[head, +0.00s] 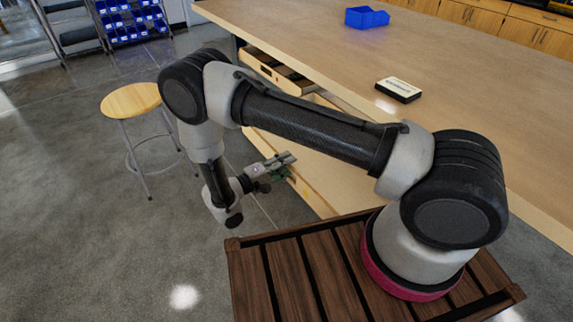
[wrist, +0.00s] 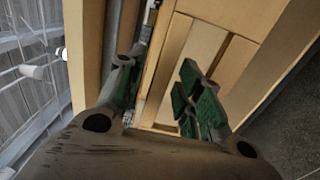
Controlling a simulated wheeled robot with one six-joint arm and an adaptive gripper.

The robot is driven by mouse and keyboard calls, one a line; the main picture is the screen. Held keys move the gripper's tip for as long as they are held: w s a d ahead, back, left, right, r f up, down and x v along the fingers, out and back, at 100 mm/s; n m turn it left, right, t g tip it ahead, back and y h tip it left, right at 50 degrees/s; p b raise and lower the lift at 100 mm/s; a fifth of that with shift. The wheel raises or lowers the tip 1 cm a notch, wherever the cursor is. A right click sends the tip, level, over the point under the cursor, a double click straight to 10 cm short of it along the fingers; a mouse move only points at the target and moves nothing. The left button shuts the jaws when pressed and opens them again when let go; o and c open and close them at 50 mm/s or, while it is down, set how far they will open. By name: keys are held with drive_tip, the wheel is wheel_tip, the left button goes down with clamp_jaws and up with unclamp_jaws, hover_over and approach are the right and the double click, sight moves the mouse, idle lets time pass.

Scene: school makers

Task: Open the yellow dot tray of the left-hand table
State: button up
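The long wooden table (head: 440,70) has several trays under its near side. A lower tray (head: 325,185) also shows below, partly behind my arm. My gripper (head: 282,164) is at the lower tray's front, seen small. In the wrist view my gripper (wrist: 160,92) has its green-padded fingers apart, with pale wooden tray parts (wrist: 195,45) beyond and between them. Contact with the wood cannot be told.
A round stool (head: 131,100) stands left of the table. On the tabletop are a blue bin (head: 366,18) and a black-and-white block (head: 398,89). A shelf with blue bins (head: 132,20) stands at the back left. The grey floor between is clear.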

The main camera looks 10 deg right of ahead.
drive_tip(key=v, duration=1.1)
drive_tip(key=shift+a, duration=0.35)
drive_tip(key=shift+s+a, duration=0.1)
drive_tip(key=shift+s, duration=0.05)
